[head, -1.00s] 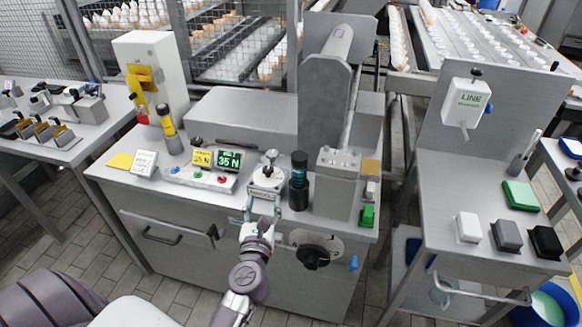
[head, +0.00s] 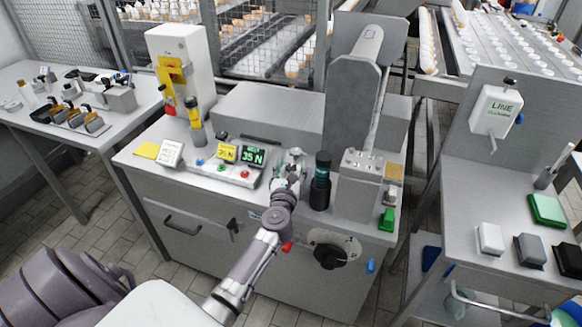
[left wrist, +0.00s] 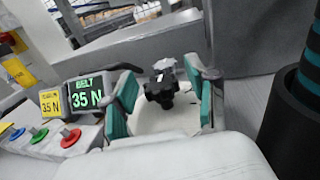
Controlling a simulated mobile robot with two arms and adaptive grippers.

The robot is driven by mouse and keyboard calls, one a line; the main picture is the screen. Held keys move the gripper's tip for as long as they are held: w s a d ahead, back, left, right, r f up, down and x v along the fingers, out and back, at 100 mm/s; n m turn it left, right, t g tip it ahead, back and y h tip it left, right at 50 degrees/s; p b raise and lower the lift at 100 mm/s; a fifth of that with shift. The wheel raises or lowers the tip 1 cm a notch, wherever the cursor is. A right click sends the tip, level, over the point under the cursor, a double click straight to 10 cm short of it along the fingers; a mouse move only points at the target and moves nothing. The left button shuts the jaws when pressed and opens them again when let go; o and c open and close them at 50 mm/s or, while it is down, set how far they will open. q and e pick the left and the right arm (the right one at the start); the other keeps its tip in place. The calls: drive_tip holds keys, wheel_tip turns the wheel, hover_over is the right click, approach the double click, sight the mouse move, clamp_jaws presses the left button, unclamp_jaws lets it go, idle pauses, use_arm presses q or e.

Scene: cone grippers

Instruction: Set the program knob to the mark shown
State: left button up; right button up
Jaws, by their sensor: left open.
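My left gripper (head: 289,172) is over the small device on the bench top and hides most of it in the head view. In the left wrist view the open gripper (left wrist: 161,92) has one teal-padded finger on each side of a dark lobed knob (left wrist: 160,90). Space shows between the knob and both pads. The knob sits on a pale base (left wrist: 165,122); its mark cannot be read. A larger black round knob (head: 330,256) is on the bench's front panel. I cannot tell from lettering which one is the program knob. My right gripper is not in view.
A green display (head: 253,156) reads 35 N, beside a yellow card (head: 227,153) that also reads 35 N. Coloured buttons (head: 221,169) lie left of the gripper. A black cylinder with teal bands (head: 320,182) stands close on its right.

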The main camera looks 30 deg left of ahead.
use_arm(q)
clamp_jaws()
